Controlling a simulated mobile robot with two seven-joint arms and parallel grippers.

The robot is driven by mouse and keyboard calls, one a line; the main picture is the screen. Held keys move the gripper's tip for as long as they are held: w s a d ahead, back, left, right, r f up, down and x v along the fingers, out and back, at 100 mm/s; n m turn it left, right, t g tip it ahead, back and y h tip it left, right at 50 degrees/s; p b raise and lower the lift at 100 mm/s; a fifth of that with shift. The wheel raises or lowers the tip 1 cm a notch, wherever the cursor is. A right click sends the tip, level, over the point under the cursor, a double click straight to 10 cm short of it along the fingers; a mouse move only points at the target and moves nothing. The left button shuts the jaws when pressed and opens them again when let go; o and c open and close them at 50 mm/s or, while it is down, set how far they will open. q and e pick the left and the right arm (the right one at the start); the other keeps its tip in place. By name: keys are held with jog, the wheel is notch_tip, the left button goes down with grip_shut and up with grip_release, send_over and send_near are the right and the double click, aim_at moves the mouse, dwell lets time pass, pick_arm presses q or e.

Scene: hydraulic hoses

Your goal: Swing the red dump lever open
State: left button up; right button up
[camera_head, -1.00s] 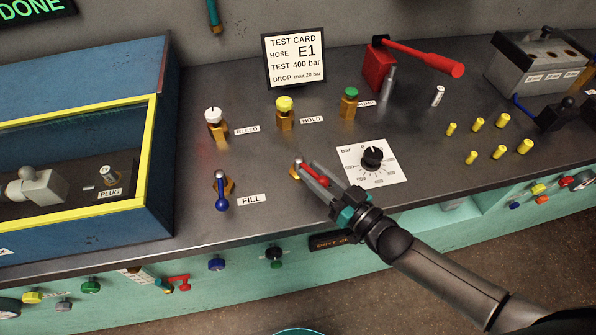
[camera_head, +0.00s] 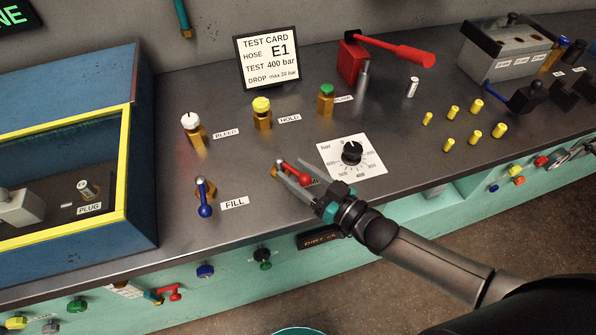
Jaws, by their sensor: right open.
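The red dump lever (camera_head: 294,171) sits on a small brass valve at the bench's front part, right of the FILL lever. Its handle slants down to the right from a silver pivot and ends in a red ball. My right gripper (camera_head: 293,168) is open, with one grey finger on each side of the lever's handle. I cannot tell whether either finger touches it. My left gripper is not in view.
The blue FILL lever (camera_head: 203,197) stands left of the red lever. The pressure dial (camera_head: 351,153) lies close on the right. White, yellow and green knobs (camera_head: 326,92) stand behind. A blue box (camera_head: 75,110) with a yellow-edged window fills the left. The red pump handle (camera_head: 395,48) is farther back.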

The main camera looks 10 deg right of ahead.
jog(key=p+v, duration=0.1)
jog(key=v, duration=1.4)
jog(key=shift+s+d, duration=0.1)
jog(key=shift+c, duration=0.3)
